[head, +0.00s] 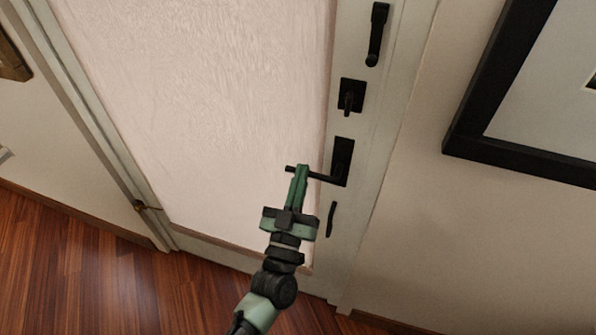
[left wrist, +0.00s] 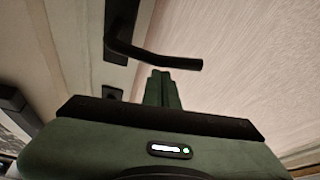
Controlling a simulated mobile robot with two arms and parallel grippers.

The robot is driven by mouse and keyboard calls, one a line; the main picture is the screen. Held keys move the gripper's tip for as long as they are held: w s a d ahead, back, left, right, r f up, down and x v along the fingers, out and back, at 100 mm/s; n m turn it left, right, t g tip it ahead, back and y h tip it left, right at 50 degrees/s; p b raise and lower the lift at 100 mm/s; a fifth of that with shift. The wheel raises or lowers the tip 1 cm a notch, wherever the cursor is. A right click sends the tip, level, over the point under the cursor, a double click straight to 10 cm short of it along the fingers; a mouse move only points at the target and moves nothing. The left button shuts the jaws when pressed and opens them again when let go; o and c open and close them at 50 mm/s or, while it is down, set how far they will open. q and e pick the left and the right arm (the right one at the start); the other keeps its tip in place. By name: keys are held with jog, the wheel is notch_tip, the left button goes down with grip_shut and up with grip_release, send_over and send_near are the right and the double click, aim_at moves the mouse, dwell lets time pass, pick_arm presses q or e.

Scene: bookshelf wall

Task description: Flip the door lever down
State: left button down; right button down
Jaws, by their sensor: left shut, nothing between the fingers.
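The black door lever (head: 322,177) sticks out to the left from its dark plate (head: 343,161) on the white door's right edge. It lies near level in the head view. My left gripper (head: 301,168) is shut and empty, with its fingertips at the lever's free end. In the head view the fingers overlap the lever. In the left wrist view the lever (left wrist: 160,57) runs across just beyond the tips of my left gripper (left wrist: 162,73). Whether they touch I cannot tell. My right gripper is not in view.
More black door hardware lines the same edge: an upper handle (head: 376,35), a latch (head: 350,97) and a lower pull (head: 330,219). A black picture frame (head: 520,165) hangs on the wall at right. Wooden floor (head: 90,270) is clear at lower left.

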pick_arm(q)
jog(key=shift+a+f+n, duration=0.1)
jog(key=shift+f+n, duration=0.15)
jog(key=shift+n, duration=0.05)
jog(key=shift+f+n+y, duration=0.15)
jog(key=shift+n+y, duration=0.25)
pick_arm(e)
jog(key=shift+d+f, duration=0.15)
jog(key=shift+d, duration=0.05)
